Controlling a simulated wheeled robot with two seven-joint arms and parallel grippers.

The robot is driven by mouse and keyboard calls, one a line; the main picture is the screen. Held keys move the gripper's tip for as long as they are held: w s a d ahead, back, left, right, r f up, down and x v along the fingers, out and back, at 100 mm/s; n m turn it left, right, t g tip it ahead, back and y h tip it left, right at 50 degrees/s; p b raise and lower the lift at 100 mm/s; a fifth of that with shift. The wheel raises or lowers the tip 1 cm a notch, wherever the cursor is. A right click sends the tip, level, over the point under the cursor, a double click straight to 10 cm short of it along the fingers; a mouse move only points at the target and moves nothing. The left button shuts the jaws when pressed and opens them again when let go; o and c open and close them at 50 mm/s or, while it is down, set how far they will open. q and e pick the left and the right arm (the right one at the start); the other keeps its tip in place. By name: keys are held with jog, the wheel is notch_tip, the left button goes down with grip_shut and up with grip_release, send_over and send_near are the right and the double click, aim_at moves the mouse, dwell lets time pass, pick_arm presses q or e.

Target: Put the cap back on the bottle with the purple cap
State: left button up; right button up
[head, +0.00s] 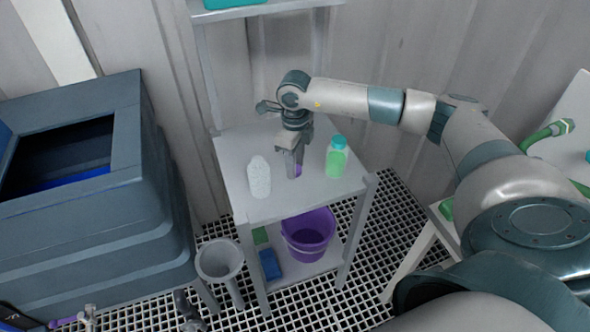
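A whitish translucent bottle (259,178) stands upright on the grey table at its left; no purple cap shows on it. My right gripper (294,167) points down over the middle of the table, between this bottle and a green bottle. My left gripper is not clearly in view.
The green bottle (336,160) with a teal cap stands right of the gripper. The table (236,151) has a lower shelf with a purple bucket (308,238). A grey funnel-like vessel (220,262) stands at the front left. A large dark bin (100,220) fills the left.

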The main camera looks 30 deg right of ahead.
jog(key=shift+r, duration=0.1)
